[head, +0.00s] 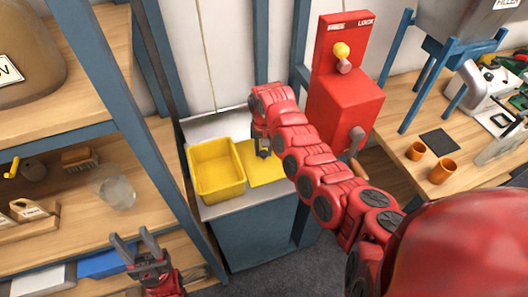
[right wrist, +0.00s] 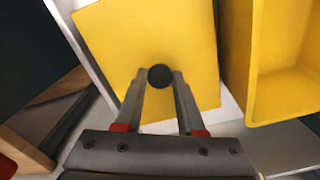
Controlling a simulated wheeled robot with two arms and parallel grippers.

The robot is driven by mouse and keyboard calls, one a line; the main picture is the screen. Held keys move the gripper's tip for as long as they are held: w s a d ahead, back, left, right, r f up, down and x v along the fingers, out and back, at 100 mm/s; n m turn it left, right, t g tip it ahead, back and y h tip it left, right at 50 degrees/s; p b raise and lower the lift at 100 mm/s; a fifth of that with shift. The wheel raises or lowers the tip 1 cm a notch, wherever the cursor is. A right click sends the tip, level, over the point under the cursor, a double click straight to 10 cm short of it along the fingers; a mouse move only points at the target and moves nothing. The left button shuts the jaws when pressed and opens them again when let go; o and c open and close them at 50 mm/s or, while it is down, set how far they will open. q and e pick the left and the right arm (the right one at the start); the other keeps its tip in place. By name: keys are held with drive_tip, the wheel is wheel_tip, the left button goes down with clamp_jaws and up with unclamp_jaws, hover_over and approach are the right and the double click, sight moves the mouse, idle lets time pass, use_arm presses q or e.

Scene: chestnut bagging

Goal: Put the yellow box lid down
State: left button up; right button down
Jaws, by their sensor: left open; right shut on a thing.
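The yellow box lid (head: 259,165) is a flat yellow panel beside the open yellow box (head: 217,170), low over or on the grey counter; I cannot tell whether it touches. In the right wrist view the lid (right wrist: 150,40) fills the middle, with a round black knob (right wrist: 160,76) on it. My right gripper (head: 264,152) is shut on that knob, its two fingers (right wrist: 160,84) on either side. The box also shows in the right wrist view (right wrist: 262,70), at the right. My left gripper (head: 140,246) is open and empty at the lower left, away from the lid.
The grey counter (head: 225,207) carries the box. A wooden shelf rack (head: 30,245) with blue posts stands left, holding a brush (head: 80,158) and a clear container (head: 117,192). A red lever machine (head: 345,105) stands behind right. Orange cups (head: 443,170) sit on a wooden table at right.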

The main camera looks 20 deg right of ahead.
drive_tip(key=shift+a+f, duration=0.1)
drive_tip(key=shift+f, duration=0.85)
drive_tip(key=shift+f, duration=0.1)
drive_tip(key=shift+f, duration=0.15)
drive_tip(key=c, duration=0.5)
unclamp_jaws()
